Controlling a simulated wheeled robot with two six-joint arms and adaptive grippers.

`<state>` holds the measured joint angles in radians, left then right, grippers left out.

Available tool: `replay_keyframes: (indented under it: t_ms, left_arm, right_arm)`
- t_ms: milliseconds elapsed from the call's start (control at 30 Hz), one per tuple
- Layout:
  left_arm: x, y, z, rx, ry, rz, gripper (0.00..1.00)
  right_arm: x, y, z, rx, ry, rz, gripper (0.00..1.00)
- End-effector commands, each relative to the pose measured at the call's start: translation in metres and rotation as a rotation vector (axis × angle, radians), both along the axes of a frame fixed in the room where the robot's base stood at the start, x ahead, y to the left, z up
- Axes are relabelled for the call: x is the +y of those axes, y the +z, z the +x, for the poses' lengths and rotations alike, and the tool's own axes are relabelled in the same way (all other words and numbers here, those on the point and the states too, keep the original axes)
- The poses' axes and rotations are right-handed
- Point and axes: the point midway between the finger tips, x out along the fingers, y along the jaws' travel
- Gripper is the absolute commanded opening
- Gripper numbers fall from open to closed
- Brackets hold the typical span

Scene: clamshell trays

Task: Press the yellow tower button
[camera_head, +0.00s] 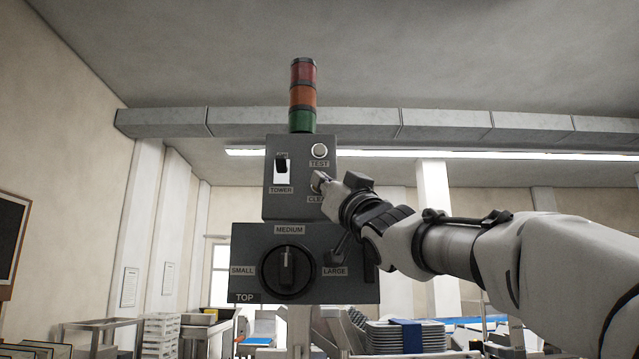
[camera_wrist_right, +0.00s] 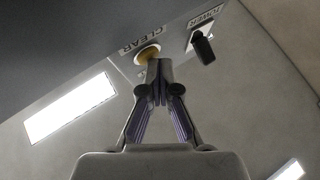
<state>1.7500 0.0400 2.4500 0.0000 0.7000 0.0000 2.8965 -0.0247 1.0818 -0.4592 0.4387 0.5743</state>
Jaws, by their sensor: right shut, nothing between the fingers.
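A grey control box stands under a stack light (camera_head: 302,95) with red, orange and green sections. The yellow button (camera_wrist_right: 148,53) shows in the right wrist view, round, in a pale ring beside the CLEAR label. In the head view my right gripper covers most or all of it. My right gripper (camera_head: 323,183) is shut and empty, its tips at the lower right of the upper box (camera_head: 291,208). In the right wrist view the fingertips (camera_wrist_right: 159,66) overlap the button's lower edge; I cannot tell whether they touch it. My left gripper is not in view.
The upper box also bears a black TOWER switch (camera_head: 282,166) and a white TEST button (camera_head: 319,151). Below is a panel with a black size knob (camera_head: 286,271). Stacked trays (camera_head: 405,338) stand at the lower right. The space left of the boxes is free.

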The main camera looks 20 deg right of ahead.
Motion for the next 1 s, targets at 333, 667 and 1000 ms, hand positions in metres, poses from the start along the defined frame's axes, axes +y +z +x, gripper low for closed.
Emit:
replay_keyframes:
  t_ms: [333, 667, 1000]
  left_arm:
    - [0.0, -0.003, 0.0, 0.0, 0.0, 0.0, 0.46]
    - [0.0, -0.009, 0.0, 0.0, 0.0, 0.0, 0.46]
    - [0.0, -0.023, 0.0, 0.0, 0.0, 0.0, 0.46]
  right_arm:
    - [0.001, -0.002, -0.003, 0.002, -0.001, 0.0, 0.0]
    - [0.005, -0.002, -0.016, 0.001, 0.0, 0.0, 0.0]
    - [0.007, -0.007, -0.021, 0.0, 0.002, -0.003, 0.0]
